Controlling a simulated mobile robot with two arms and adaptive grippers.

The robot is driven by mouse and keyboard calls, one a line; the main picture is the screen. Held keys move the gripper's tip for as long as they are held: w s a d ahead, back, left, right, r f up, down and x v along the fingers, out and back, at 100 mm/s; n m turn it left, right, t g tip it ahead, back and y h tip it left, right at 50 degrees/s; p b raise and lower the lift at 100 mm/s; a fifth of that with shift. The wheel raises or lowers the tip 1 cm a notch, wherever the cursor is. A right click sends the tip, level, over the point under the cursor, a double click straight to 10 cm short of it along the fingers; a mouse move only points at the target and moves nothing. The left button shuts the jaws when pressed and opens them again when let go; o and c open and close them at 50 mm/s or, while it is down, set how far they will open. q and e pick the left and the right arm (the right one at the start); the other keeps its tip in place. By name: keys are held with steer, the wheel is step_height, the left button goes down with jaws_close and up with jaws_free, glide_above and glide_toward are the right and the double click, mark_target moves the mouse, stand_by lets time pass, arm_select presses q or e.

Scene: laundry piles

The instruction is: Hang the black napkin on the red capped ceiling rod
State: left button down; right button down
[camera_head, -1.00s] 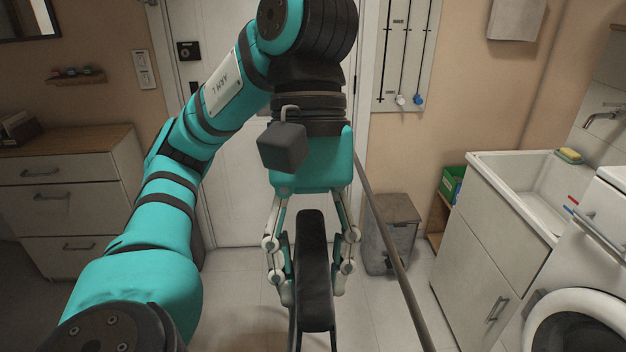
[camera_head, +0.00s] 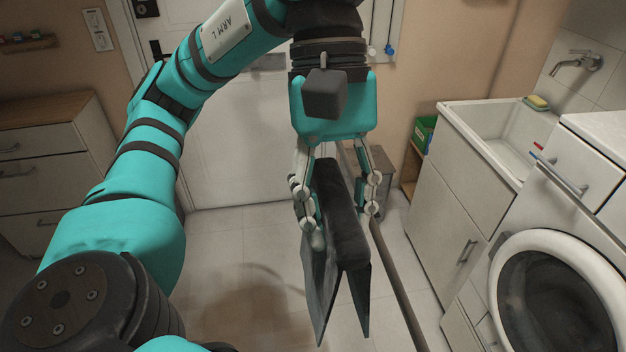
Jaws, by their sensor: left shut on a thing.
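My left gripper (camera_head: 342,222) points down in the middle of the head view, its fingers on both sides of the black napkin (camera_head: 347,235). It is shut on the napkin. The napkin is folded over, with a dark rounded top and two flaps hanging down with a gap between them. A thin brownish-grey rod (camera_head: 398,284) runs from behind the gripper down to the lower right, beside the napkin. I cannot tell whether they touch. No red cap shows on this rod, so I cannot tell whether it is the red capped one. My right gripper is not in view.
A white front-loading washing machine (camera_head: 590,215) and a sink cabinet (camera_head: 462,195) stand at the right. A grey bin (camera_head: 384,185) is partly hidden behind the gripper. A drawer unit (camera_head: 50,175) stands at the left. The tiled floor (camera_head: 240,235) below is clear.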

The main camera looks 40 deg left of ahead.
arm_select(q)
steer(key=shift+w+d+p, duration=0.65)
steer(key=shift+w+d, duration=0.65)
steer(key=shift+w, duration=0.35)
steer(key=p, duration=0.3)
glide_above(401, 290)
step_height(401, 290, down, 11)
steer(key=b, duration=1.1)
steer(key=shift+w+a+f+b, duration=0.1)
steer(key=shift+a+b, duration=0.05)
steer(key=shift+b, duration=0.2)
steer(key=shift+f+b, duration=2.35)
steer(key=shift+f, duration=0.15)
steer(key=c, duration=0.9)
jaws_free()
